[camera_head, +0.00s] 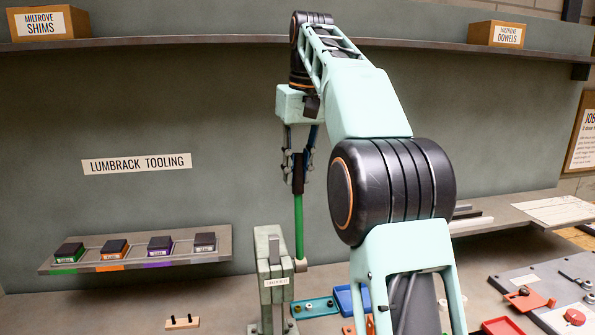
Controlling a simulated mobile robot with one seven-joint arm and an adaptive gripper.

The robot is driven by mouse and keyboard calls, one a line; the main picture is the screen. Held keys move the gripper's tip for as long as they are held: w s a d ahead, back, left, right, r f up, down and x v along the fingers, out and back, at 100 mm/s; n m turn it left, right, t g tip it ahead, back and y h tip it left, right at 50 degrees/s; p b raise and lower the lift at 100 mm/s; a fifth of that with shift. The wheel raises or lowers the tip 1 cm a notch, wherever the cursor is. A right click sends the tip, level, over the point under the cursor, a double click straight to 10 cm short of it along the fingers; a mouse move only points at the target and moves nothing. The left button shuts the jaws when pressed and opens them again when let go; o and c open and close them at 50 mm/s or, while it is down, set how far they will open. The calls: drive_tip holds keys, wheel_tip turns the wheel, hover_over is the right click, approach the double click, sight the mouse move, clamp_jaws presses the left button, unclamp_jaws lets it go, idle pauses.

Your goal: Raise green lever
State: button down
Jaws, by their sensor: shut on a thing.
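The green lever (299,225) stands nearly upright at the right side of the grey-green press (275,280). Its lower end meets a pale round hub beside the press. Its top end has a dark grip (298,174). My gripper (298,172) points down from above and is shut on this dark grip, with one finger on each side. My arm comes in from the right and hides part of the bench behind it.
A shelf on the left holds several dark-topped blocks (160,244). A teal tray (316,307) and a blue bin (352,300) sit right of the press. A grey plate with red parts (545,295) lies at far right. A high shelf (200,40) spans the back wall.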

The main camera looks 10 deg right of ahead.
drive_tip(key=shift+w+f, duration=0.1)
drive_tip(key=shift+f, duration=0.05)
idle(0.4)
drive_tip(key=c, duration=1.8)
unclamp_jaws()
drive_tip(key=shift+o, duration=0.2)
